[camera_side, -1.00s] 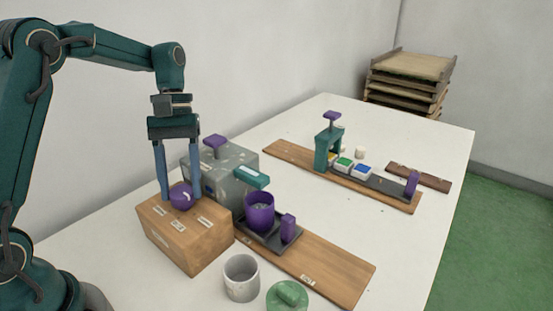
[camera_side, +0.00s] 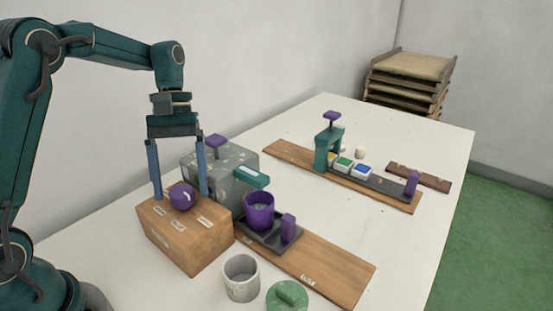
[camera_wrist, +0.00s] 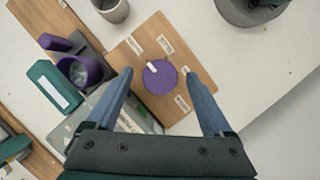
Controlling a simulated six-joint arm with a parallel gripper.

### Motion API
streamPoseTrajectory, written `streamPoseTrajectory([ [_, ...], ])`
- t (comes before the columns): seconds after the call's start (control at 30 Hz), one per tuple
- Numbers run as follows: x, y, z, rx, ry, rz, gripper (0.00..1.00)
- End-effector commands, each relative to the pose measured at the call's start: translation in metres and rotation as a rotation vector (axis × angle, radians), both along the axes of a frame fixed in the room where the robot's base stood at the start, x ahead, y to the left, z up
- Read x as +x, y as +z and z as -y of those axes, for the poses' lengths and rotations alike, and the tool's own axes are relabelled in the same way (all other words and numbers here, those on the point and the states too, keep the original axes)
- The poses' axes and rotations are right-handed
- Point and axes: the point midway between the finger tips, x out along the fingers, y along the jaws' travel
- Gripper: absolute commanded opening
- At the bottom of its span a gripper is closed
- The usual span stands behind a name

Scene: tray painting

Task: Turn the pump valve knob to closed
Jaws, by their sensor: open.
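The purple valve knob (camera_side: 182,196) sits on top of a wooden box (camera_side: 190,240) at the front left of the table. In the wrist view the round knob (camera_wrist: 160,77) carries a white pointer mark, aimed toward the upper left, and labels lie around it on the box top. My gripper (camera_side: 180,194) is open, with its two blue fingers pointing down on either side of the knob. Gaps show between the fingers and the knob. In the wrist view my gripper's fingertips (camera_wrist: 158,72) also flank the knob, apart from it. The label wording is too small to read.
Behind the box stands a grey machine (camera_side: 232,170) with a teal spout over a purple cup (camera_side: 259,210) on a dark tray slide. A grey cup (camera_side: 241,278) and a green lid (camera_side: 288,297) stand in front. A second station (camera_side: 330,150) is farther back.

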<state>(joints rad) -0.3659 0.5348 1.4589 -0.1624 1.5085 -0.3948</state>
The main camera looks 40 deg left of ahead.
Motion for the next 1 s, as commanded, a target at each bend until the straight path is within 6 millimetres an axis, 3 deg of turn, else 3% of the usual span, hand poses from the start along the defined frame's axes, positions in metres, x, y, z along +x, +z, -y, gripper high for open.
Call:
streamPoseTrajectory([
  [0.5, 0.012, 0.040, -0.013, 0.001, 0.002, 0.001, 0.85],
  [1.0, 0.013, 0.046, -0.012, 0.001, -0.005, 0.003, 0.85],
])
